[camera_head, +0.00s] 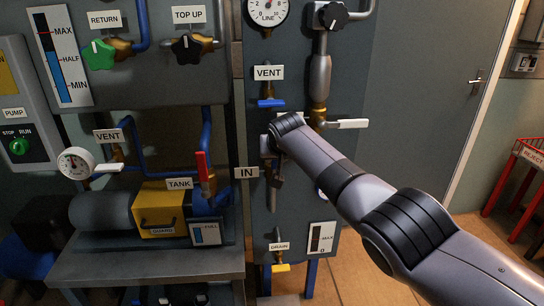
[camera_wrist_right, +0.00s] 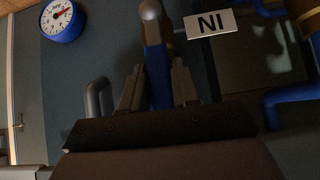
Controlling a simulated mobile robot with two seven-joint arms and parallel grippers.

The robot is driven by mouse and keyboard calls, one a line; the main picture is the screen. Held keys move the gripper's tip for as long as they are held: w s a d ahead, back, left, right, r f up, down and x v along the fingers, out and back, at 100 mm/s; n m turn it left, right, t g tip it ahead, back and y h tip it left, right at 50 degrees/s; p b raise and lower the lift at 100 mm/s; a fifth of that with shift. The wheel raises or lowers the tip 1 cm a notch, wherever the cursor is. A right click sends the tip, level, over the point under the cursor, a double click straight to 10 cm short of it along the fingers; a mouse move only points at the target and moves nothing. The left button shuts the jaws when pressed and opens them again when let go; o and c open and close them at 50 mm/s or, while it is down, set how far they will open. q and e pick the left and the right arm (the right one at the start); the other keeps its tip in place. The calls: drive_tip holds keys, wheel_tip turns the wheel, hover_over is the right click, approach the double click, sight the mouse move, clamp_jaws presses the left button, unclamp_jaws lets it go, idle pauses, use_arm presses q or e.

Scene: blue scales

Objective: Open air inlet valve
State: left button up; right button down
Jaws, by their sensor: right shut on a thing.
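The IN label (camera_head: 246,173) is on the middle panel in the head view. It appears upside down in the wrist view (camera_wrist_right: 210,23). Beside it in the wrist view is a blue lever handle (camera_wrist_right: 157,75) with a silver rounded end at the top. My right gripper (camera_wrist_right: 157,66) has its two fingers on either side of this blue handle and is shut on it. In the head view my right gripper (camera_head: 276,178) is against the panel just right of the IN label, and my arm and gripper hide the valve. My left gripper is not in view.
A blue-handled VENT valve (camera_head: 270,103) is above my gripper, and a white lever (camera_head: 348,124) is to its right. A yellow DRAIN valve (camera_head: 280,267) is below. A blue-rimmed gauge (camera_wrist_right: 63,20) is near the wrist. A red-handled valve (camera_head: 202,168) stands left, by the TANK label.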

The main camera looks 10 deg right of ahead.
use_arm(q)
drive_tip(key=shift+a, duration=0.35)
use_arm(e)
drive_tip(key=shift+a, duration=0.25)
drive_tip(key=shift+h, duration=0.3)
drive_tip(key=c, duration=0.9)
unclamp_jaws()
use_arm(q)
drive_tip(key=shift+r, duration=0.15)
use_arm(e)
drive_tip(key=shift+s+r, duration=0.1)
drive_tip(key=shift+r, duration=0.05)
use_arm(q)
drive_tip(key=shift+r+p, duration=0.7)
drive_tip(key=shift+p, duration=0.15)
use_arm(e)
drive_tip(key=shift+v, duration=3.45)
